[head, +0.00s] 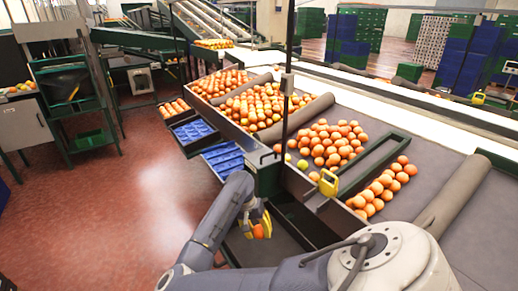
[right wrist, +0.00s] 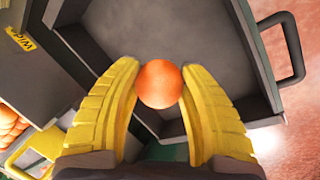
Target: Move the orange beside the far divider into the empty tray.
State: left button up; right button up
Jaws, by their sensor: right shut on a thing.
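The orange (right wrist: 160,84) is between the two yellow fingers of my right gripper (right wrist: 160,90), which is shut on it. In the head view the orange (head: 258,231) shows low beside the front of the sorting table, with the right gripper (head: 257,224) around it. The empty tray (right wrist: 205,40), dark grey with raised walls, lies beyond and below the orange in the right wrist view. In the head view the tray (head: 285,241) is partly hidden by my arm. I cannot tell how high the orange is above its floor. My left gripper is not in view.
The sorting table holds several groups of oranges (head: 335,142), split by padded grey dividers (head: 298,118) and a green-framed one (head: 375,167). Blue trays (head: 222,158) stand along its front. A tray handle (right wrist: 287,42) sticks out at right in the wrist view. Red floor is clear at left.

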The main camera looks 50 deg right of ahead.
send_over(261, 255)
jog(key=shift+w+a+f, duration=0.1)
jog(key=shift+w+f, duration=0.1)
jog(key=shift+f, duration=1.9)
jog(key=shift+w+a+f, duration=0.1)
jog(key=shift+w+f, duration=0.05)
jog(key=shift+f, duration=1.9)
jog(key=shift+f, duration=1.55)
jog(key=o, duration=1.8)
jog(key=shift+r, duration=0.1)
jog(key=shift+v, duration=2.4)
jog(key=shift+r, duration=0.1)
jog(key=shift+r, duration=3.45)
